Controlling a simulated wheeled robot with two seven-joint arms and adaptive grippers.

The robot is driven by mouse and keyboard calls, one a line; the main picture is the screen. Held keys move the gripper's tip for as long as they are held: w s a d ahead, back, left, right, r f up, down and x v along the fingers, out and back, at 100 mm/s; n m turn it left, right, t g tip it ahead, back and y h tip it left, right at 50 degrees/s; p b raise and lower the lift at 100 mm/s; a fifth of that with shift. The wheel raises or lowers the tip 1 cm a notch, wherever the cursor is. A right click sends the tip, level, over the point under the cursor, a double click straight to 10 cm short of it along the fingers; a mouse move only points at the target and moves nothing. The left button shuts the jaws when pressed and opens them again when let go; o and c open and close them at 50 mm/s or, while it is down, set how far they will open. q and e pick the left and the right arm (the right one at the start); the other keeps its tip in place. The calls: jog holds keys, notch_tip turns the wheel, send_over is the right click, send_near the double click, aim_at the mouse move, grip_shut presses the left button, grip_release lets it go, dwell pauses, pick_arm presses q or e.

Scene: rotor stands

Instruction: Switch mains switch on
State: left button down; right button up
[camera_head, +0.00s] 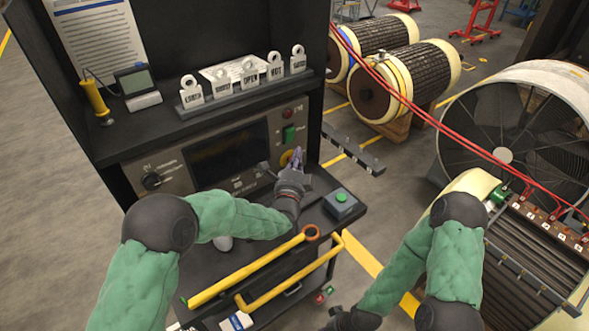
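A black-and-grey instrument panel (207,173) is set in the dark cabinet. On its right side, a yellow-backed switch (285,159) sits below a green rocker (289,134) and a red round lamp or button (288,113). My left gripper (297,160) is right in front of the yellow-backed switch and partly covers it. I cannot tell whether it touches the switch or whether its fingers are open or shut. The switch's position is not readable. My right gripper (345,321) is low at the bottom edge, dark and partly cut off, away from the panel.
A black knob (151,181) is on the panel's left. Labelled tags (249,77) stand on the shelf above. A green-button box (341,204) sits on the ledge at right, near yellow handles (250,268).

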aim_at(291, 138)
pick_arm(q)
jog(key=shift+w+a+r+b, duration=0.2)
jog(key=shift+w+a+b, duration=0.1)
jog(key=shift+w, duration=0.65)
jog(key=shift+w+a+r+b, duration=0.2)
jog(key=shift+w+a+r, duration=0.1)
jog(key=shift+w, duration=0.65)
jog(key=shift+w+a+r+b, duration=0.15)
jog(key=shift+w+a+b, duration=0.15)
jog(key=shift+w, duration=0.65)
jog(key=shift+r+n+p, duration=0.25)
jog(key=shift+n+p, duration=0.05)
jog(key=shift+p, duration=0.45)
jog(key=shift+w+a, duration=0.1)
